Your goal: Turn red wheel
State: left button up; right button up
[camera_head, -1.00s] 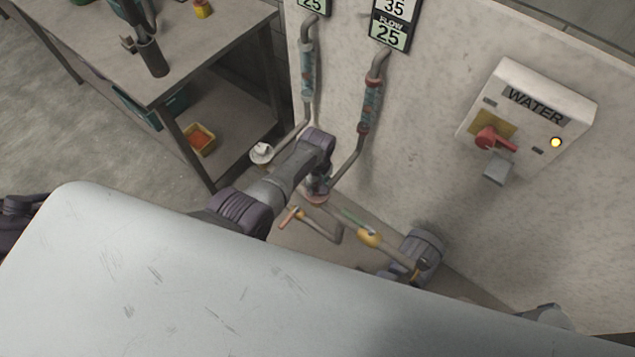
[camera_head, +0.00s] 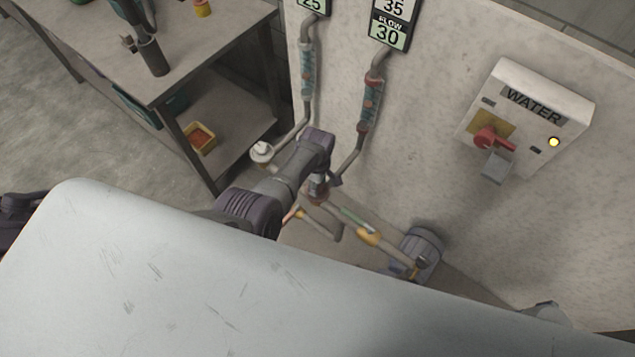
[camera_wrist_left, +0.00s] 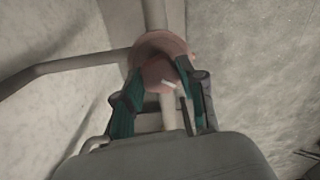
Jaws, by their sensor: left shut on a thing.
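The red wheel (camera_wrist_left: 160,44) is a round, dull pinkish-red disc on a pipe in the left wrist view. The fingers of my left gripper (camera_wrist_left: 163,80) are on either side of it, shut on it. In the head view the wheel (camera_head: 316,198) shows only as a small reddish patch low on the pipe. My left gripper (camera_head: 322,182) is over it there, and my arm hides part of it. My right gripper is not in view.
A flow sign (camera_head: 389,34) above the pipe reads 30. A white WATER box (camera_head: 530,105) with a red switch (camera_head: 492,139) and a lit yellow lamp is on the wall at right. A metal table (camera_head: 200,60) stands at left. Pipes and a grey motor-like unit (camera_head: 424,250) lie low near the wall.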

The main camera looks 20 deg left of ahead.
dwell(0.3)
pick_arm(q)
jog(key=o, duration=1.1)
jog(key=shift+o, duration=0.2)
